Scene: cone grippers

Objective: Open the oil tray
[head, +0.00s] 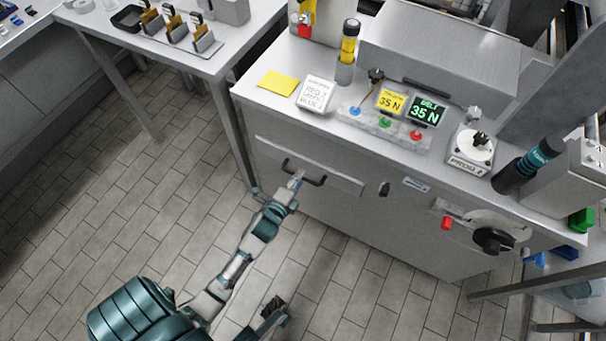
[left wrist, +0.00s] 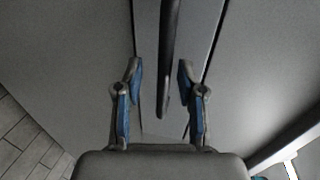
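The oil tray front (head: 345,184) is a grey drawer panel in the upper left of the cabinet's front, and it looks closed. Its dark bar handle (head: 318,182) shows in the head view. My left gripper (head: 296,181) is at the handle's left part. In the left wrist view the handle (left wrist: 169,60) runs down between the two blue-padded fingers of the left gripper (left wrist: 160,80). The fingers are apart, with a gap on each side of the handle.
The cabinet top (head: 270,101) carries a yellow note (head: 278,83), a button panel (head: 384,124) and displays. A dark knob (head: 384,189) and a handwheel (head: 493,240) stick out to the right of the tray. A side table (head: 205,62) stands at left. The floor in front is clear.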

